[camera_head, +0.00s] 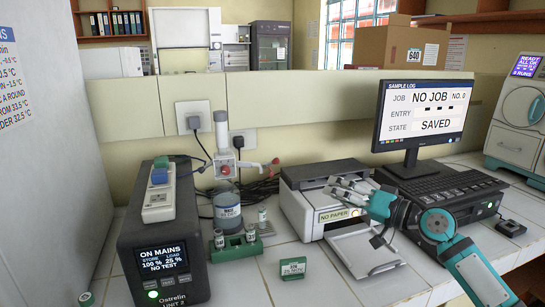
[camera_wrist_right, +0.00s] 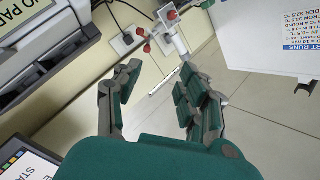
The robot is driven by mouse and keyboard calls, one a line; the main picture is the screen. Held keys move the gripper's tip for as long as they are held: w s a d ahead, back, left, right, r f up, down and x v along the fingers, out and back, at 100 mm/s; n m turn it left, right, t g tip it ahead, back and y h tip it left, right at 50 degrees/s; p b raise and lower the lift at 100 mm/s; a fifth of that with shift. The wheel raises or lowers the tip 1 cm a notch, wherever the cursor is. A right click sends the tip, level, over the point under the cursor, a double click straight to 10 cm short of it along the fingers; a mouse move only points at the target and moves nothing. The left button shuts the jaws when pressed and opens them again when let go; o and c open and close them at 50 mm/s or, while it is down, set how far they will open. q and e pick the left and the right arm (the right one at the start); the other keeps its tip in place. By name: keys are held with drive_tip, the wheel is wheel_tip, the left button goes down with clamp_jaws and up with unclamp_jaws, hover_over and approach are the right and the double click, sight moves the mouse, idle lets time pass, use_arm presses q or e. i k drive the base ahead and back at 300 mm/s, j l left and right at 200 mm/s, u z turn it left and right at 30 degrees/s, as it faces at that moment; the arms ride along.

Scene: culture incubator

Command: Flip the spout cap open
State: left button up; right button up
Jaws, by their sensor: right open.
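A bottle-top dispenser stands on the counter, with a clear labelled bottle (camera_head: 227,208) below and a white upright pump body (camera_head: 222,135) above. Its spout points right and ends in a red spout cap (camera_head: 274,161). I cannot tell from here how the cap sits on the spout tip. In the right wrist view the dispenser's white body and red parts (camera_wrist_right: 147,48) show beyond the fingertips. My right gripper (camera_head: 340,187) is open and empty, in front of the printer, to the right of the cap and apart from it. It also shows in the wrist view (camera_wrist_right: 158,75). My left gripper is not in view.
A printer (camera_head: 322,172) with an out-tray stands right of the dispenser, beside a monitor (camera_head: 423,112) and keyboard. A green rack (camera_head: 236,249) with small vials sits before the bottle. A dark power unit (camera_head: 160,240) stands at left. Cables lie behind the bottle.

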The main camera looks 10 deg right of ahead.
sight(276, 161)
drive_tip(key=i+j, duration=0.7)
drive_tip(key=j, duration=0.15)
